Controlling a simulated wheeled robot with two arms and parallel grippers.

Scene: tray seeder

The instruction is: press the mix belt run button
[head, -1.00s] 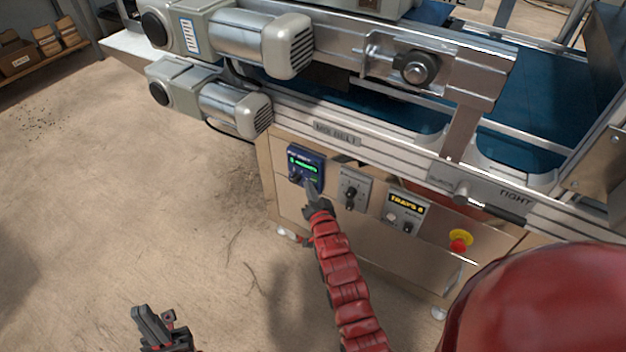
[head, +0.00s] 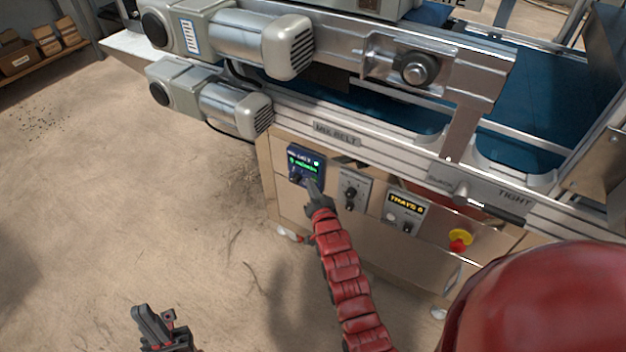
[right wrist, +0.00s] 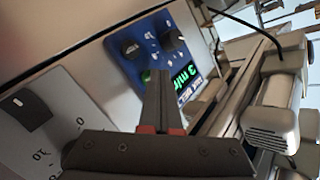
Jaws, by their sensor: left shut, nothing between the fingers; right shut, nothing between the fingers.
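A blue control panel (head: 306,158) with a lit green display sits on the machine's front, below a plate reading MIX BELT (head: 336,134). The right wrist view shows the panel (right wrist: 152,47) with two black knobs (right wrist: 172,38) and a green button (right wrist: 146,76) partly beside the fingers. My right gripper (head: 314,186) is shut and empty, its tips at the panel's lower edge. In the right wrist view its tips (right wrist: 156,82) lie close to the green button; I cannot tell whether they touch it. My left gripper (head: 152,322) is shut and empty, low over the floor.
A grey knob panel (head: 353,190), a TRAYS panel (head: 404,212) and a red emergency stop (head: 459,242) sit to the right. Motors (head: 235,105) and the conveyor frame overhang the panels. Open floor (head: 120,200) lies to the left.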

